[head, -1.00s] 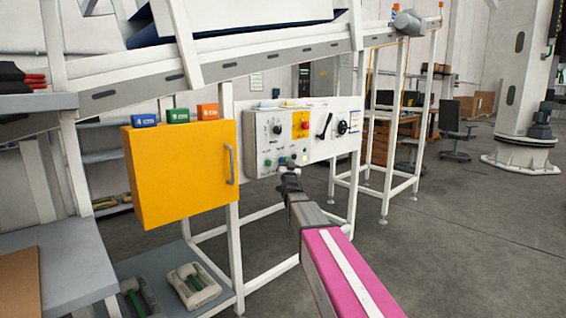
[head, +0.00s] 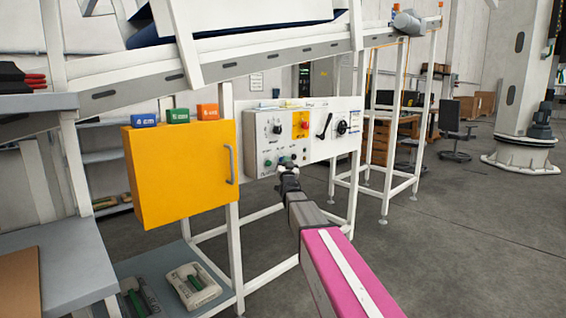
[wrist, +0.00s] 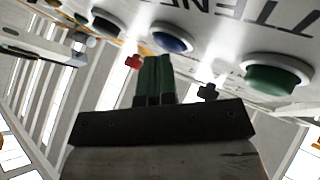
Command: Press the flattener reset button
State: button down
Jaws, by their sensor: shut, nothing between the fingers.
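The white control panel (head: 322,146) stands to the right of the yellow cabinet. Its lower left part holds a row of small buttons. In the wrist view a blue button (wrist: 172,41) sits just beyond my fingertips. A green button (wrist: 274,78) under large lettering is to the right, and a black button (wrist: 106,22) is to the left. My gripper (wrist: 158,62) is shut and empty, with its green fingers together. Its tips appear close to the blue button; I cannot tell if they touch. In the head view my gripper (head: 285,165) is at the panel's lower edge, partly covering it.
The yellow cabinet (head: 182,172) with several coloured blocks on top stands left of the panel. A lever (head: 324,126) and a black knob (head: 342,128) sit on the panel's right side. White frame legs stand below.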

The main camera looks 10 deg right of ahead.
jog(key=shift+s+d, duration=0.55)
jog(key=shift+s, duration=0.15)
jog(key=shift+s, duration=0.1)
jog(key=s+d, duration=0.1)
jog(key=s, duration=0.1)
jog(key=s+d, duration=0.2)
dwell(0.6)
dwell(0.5)
